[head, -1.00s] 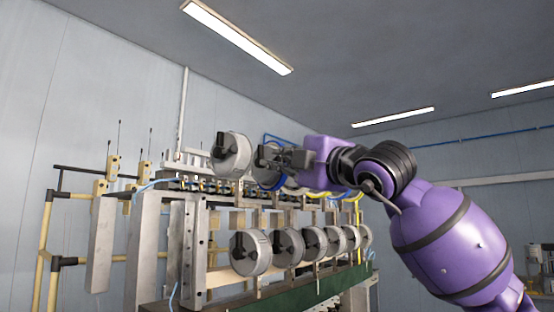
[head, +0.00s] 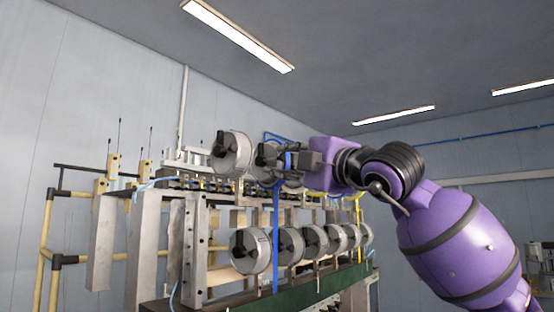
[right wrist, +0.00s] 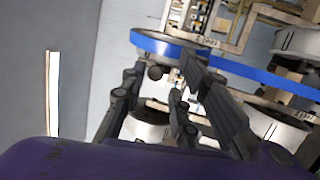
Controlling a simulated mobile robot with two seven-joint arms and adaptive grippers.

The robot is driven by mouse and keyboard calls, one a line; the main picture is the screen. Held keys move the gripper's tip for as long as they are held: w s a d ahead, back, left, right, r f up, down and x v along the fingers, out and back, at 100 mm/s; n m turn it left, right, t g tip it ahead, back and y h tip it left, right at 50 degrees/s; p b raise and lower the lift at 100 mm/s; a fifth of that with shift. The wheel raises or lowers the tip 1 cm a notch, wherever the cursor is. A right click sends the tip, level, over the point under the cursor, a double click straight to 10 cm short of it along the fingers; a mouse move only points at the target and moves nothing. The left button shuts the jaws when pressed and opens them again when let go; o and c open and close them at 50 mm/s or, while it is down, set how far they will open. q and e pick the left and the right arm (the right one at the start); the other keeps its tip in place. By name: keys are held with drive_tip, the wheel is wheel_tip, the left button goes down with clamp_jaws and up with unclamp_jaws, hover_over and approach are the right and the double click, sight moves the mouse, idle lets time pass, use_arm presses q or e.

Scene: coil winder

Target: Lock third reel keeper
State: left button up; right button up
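Grey reels with dark keepers hang in two rows on the coil winder. In the upper row, the front reel (head: 232,153) has a dark keeper (head: 220,149) on its face. My right gripper (head: 268,157) is just right of it and partly covers the reel behind. In the right wrist view its fingers (right wrist: 161,70) are apart, with a small dark knob (right wrist: 155,73) between them; contact cannot be told. I cannot tell which keeper is third. My left gripper is out of view.
The lower row has several reels (head: 250,250) over a green base (head: 310,293). A grey metal upright (head: 187,250) and a yellow pipe frame (head: 45,235) stand at the left. Free air lies above the winder.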

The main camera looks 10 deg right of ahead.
drive_tip(key=shift+s+r, duration=0.15)
drive_tip(key=shift+r, duration=0.1)
drive_tip(key=shift+s, duration=0.1)
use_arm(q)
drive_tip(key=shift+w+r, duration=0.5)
use_arm(e)
drive_tip(key=r+v, duration=0.1)
drive_tip(key=v, duration=0.6)
drive_tip(key=shift+s+r, duration=0.2)
drive_tip(key=shift+r, duration=0.2)
